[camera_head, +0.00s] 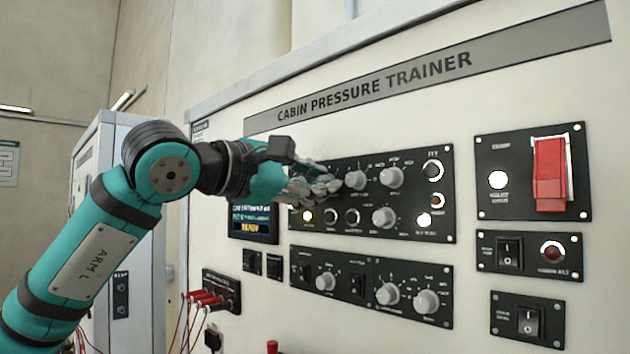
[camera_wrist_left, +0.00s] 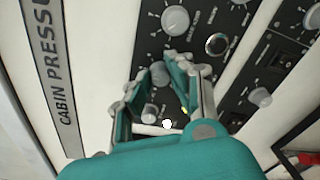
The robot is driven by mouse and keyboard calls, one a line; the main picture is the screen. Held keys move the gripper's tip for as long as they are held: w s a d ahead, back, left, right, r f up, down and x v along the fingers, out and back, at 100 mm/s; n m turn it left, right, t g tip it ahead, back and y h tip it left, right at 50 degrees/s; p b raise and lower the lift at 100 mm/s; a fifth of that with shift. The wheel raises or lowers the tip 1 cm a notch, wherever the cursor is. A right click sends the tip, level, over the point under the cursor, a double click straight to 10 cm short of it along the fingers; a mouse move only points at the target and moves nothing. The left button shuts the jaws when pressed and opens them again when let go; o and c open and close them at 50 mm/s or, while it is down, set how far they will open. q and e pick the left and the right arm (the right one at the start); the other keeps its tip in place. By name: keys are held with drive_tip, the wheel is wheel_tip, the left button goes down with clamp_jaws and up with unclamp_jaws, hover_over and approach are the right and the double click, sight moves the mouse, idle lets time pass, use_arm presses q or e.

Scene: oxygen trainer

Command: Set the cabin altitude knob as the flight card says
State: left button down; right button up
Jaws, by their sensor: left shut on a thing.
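The black upper panel (camera_head: 438,165) of the cabin pressure trainer carries several round grey knobs. My left gripper (camera_head: 328,186) reaches its upper left part, and its fingers hide what is behind them in the head view. In the left wrist view, the gripper (camera_wrist_left: 160,78) is shut on a grey knob (camera_wrist_left: 158,70), with one finger on each side. The knob's pointer and label cannot be read. The neighbouring knob (camera_head: 355,180) is just right of the fingertips and also shows in the left wrist view (camera_wrist_left: 175,19). No flight card can be made out. My right gripper is not in view.
Close by are another upper knob (camera_head: 392,177), a lower knob (camera_head: 384,217) and a lit white lamp (camera_head: 424,220). A red guarded switch (camera_head: 551,175) is at right. Red plugs with cables (camera_head: 205,298) are at lower left.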

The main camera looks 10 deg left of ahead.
use_arm(q)
drive_tip(key=shift+d+f+m+t+p, duration=0.1)
drive_tip(key=shift+m+p, duration=0.15)
drive_tip(key=shift+m, duration=2.6)
drive_tip(key=shift+a+f+m+t+p, duration=0.1)
drive_tip(key=shift+m+p, duration=0.1)
drive_tip(key=shift+m, duration=2.6)
drive_tip(key=shift+d+f+m+t+p, duration=0.1)
drive_tip(key=shift+m+p, duration=0.15)
drive_tip(key=shift+m, duration=2.6)
drive_tip(key=c, duration=1.2)
unclamp_jaws()
drive_tip(key=shift+r, duration=0.1)
